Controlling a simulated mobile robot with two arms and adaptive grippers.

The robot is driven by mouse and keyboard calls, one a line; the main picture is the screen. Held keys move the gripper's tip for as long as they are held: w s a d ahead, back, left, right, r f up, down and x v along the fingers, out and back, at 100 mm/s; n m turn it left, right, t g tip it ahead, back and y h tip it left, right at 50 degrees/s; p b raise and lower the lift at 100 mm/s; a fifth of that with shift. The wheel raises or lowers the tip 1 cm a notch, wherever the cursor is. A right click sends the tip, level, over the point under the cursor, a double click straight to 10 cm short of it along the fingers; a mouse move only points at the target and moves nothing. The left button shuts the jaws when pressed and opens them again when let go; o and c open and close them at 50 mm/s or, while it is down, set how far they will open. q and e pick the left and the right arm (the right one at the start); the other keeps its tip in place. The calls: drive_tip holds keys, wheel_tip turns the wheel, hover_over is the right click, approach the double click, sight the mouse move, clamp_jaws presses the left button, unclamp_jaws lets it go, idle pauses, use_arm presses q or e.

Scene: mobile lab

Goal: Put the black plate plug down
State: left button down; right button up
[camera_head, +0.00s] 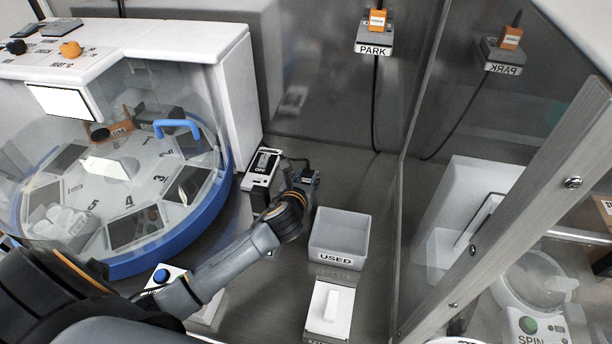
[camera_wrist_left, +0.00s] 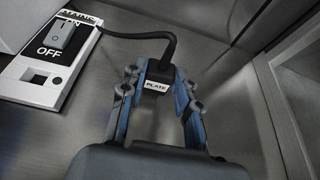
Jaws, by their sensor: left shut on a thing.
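The black plate plug (camera_wrist_left: 157,78) shows in the left wrist view, with a white label reading PLATE and a black cable leaving its top to the left. My left gripper (camera_wrist_left: 158,86) is shut on it, one blue-grey finger on each side. In the head view my left gripper (camera_head: 306,178) is just right of the mains switch box, over the grey worktop. How high the plug is above the worktop I cannot tell. My right gripper is not in view.
The white mains switch box (camera_head: 261,168), marked OFF, stands left of the gripper. A grey USED bin (camera_head: 338,261) stands in front to the right. An orange plug sits in the PARK holder (camera_head: 374,48) on the back wall. A glass wall bounds the right.

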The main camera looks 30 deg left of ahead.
use_arm(q)
drive_tip(key=shift+f, duration=0.15)
drive_tip(key=c, duration=1)
unclamp_jaws()
drive_tip(key=v, duration=0.4)
drive_tip(key=r+v, duration=0.1)
drive_tip(key=v, duration=0.3)
drive_tip(key=shift+w, duration=0.2)
